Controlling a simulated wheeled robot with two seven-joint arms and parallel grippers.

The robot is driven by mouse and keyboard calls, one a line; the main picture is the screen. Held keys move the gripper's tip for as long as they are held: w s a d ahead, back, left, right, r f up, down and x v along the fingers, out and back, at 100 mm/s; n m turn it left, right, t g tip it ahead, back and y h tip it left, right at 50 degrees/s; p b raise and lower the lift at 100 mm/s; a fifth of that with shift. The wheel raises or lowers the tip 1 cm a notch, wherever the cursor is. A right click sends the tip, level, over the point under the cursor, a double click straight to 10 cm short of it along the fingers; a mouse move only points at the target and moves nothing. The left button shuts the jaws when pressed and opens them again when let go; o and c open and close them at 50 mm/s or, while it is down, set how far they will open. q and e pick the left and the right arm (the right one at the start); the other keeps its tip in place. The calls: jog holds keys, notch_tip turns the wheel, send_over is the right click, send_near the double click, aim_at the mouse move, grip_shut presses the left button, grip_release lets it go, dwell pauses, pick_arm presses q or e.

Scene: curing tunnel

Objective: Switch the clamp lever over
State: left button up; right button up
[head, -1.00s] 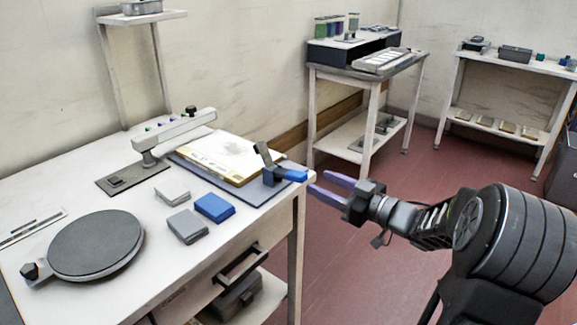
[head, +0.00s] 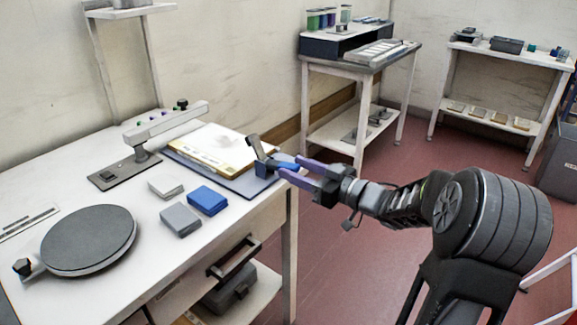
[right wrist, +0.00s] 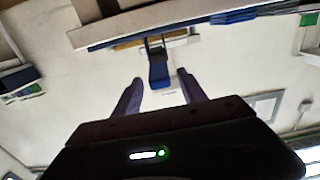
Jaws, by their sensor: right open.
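The clamp (head: 264,168) has a dark bracket and a blue lever (head: 284,163). It sits at the right edge of the white bench, on the corner of a blue-grey board (head: 228,182) that carries a pale sheet. The lever points right, off the bench edge. My right gripper (head: 292,167) is open, its two purple fingers at the lever's outer end. In the right wrist view the blue lever (right wrist: 159,76) shows between and just beyond the fingertips; I cannot tell whether they touch it. My left gripper is not in view.
On the bench are a blue block (head: 207,200), grey blocks (head: 180,220), a round dark platen (head: 88,240) and a press arm (head: 165,122). A drawer handle (head: 234,257) sticks out below. Another table (head: 360,70) stands behind. Red floor is open to the right.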

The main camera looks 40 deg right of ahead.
jog(key=shift+x, duration=1.35)
grip_shut()
dwell(0.4)
